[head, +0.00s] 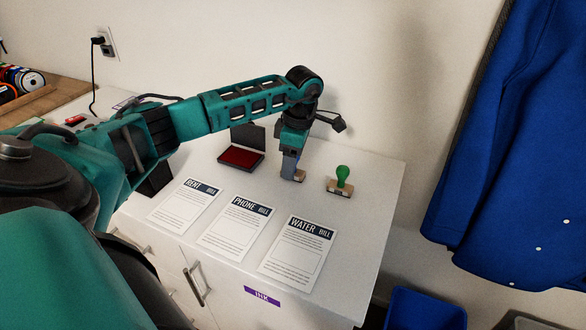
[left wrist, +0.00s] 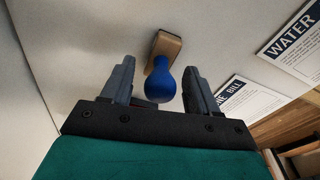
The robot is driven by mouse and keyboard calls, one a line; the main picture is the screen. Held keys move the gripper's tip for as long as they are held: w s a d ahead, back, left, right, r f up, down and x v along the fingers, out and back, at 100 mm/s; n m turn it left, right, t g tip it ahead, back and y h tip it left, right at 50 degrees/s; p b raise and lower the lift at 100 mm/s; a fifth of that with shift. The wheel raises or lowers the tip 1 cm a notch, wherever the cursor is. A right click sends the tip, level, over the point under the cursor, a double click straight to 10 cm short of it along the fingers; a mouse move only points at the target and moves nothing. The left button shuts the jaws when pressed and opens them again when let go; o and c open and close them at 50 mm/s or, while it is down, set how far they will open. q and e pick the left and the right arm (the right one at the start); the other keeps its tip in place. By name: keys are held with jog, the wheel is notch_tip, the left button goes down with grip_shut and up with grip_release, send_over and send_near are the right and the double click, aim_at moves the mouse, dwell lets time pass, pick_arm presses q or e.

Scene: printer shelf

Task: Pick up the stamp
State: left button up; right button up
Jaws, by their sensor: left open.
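A blue-handled stamp (left wrist: 162,82) with a wooden base shows in the left wrist view, between the two fingers of my left gripper (left wrist: 159,66). The fingers stand apart on either side of the knob, with gaps visible. In the head view my left gripper (head: 291,167) points down over the cabinet top, and the stamp's wooden base (head: 300,176) peeks out beside the fingers; its blue handle is mostly hidden there. A second stamp with a green handle (head: 342,175) stands upright to the right. My right gripper is not in view.
An open red ink pad (head: 240,158) lies left of the gripper. Rent (head: 184,206), phone (head: 236,228) and water (head: 298,252) bills lie along the front of the white cabinet top (head: 365,215). A blue bin (head: 426,309) stands below right.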

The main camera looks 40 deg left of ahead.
pick_arm(q)
jog(key=shift+c, duration=0.3)
jog(key=c, duration=1)
jog(key=shift+c, duration=0.2)
notch_tip(320, 180, up, 20)
jog(key=p, duration=0.2)
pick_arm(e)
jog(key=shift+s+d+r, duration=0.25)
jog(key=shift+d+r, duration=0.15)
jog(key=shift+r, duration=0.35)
